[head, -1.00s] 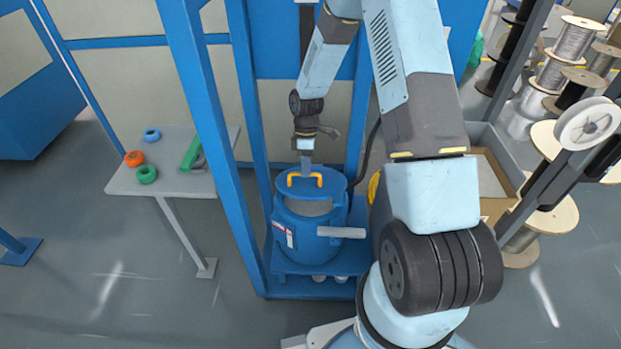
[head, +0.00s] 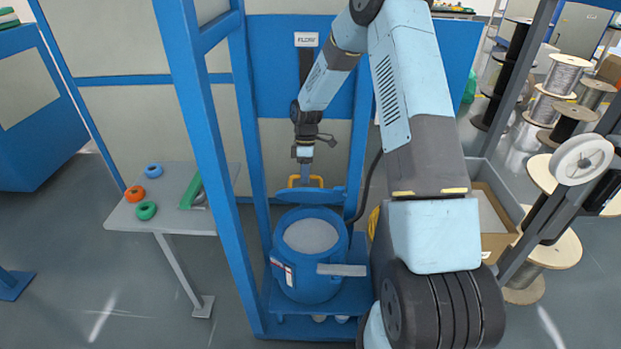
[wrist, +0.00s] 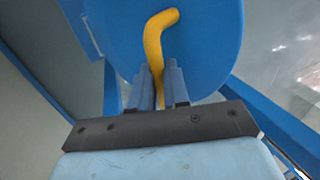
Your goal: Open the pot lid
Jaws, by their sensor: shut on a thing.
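The blue pot (head: 306,279) stands on a blue stand inside the blue frame. Its top is uncovered and pale grey contents (head: 311,236) show inside. The blue lid (head: 311,196) is raised and tilted at the back of the pot's rim; it fills the top of the wrist view (wrist: 208,40). The yellow lid handle (wrist: 154,45) lies between the fingers of my gripper (wrist: 160,85), which is shut on it. In the head view my gripper (head: 305,170) is above the lid at the handle.
A grey bar (head: 341,270) sticks out at the pot's front right. Blue frame posts (head: 203,130) rise close to the left. A grey table (head: 178,225) with green, orange and blue rings stands at the left. Spools and a cardboard box (head: 490,215) are at the right.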

